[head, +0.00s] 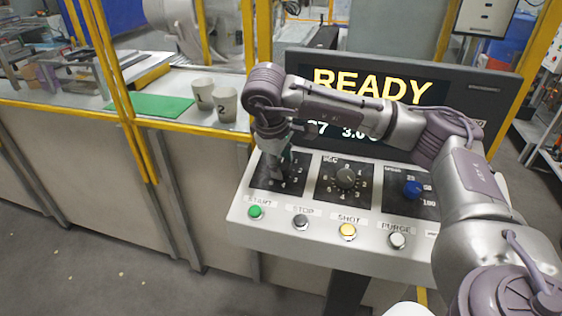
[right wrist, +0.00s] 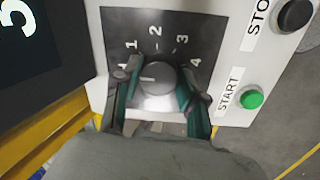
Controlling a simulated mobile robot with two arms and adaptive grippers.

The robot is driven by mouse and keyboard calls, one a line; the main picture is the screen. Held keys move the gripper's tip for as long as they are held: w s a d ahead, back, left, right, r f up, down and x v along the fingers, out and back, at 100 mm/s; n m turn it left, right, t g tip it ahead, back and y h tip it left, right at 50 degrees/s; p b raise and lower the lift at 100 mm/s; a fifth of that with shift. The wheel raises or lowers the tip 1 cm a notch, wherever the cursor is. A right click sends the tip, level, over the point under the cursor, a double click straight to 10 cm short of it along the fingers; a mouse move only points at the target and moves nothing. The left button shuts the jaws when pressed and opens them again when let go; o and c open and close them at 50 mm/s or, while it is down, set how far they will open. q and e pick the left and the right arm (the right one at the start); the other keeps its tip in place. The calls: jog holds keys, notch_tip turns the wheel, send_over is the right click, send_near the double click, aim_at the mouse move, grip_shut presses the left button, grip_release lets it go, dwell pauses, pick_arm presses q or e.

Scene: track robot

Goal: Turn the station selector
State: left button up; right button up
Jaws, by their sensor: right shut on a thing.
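My right gripper (right wrist: 155,92) is shut on the knob, with one green-padded finger on each side. In the head view, my right gripper (head: 278,165) reaches down onto the left plate of the sloped control panel (head: 322,236) and hides the knob. My left gripper is not in view.
A black knob (head: 346,178) and a blue knob (head: 412,189) sit to the right. Below are the green START (head: 256,212), STOP (head: 301,222), yellow SHOT (head: 348,232) and PURGE (head: 397,240) buttons. A screen (head: 320,84) reading READY stands behind. Numbered cups (head: 225,105) stand left, behind yellow posts.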

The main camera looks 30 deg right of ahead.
dwell(0.5)
jog(key=o, duration=1.1)
jog(key=shift+o, duration=0.2)
jog(key=v, duration=1.2)
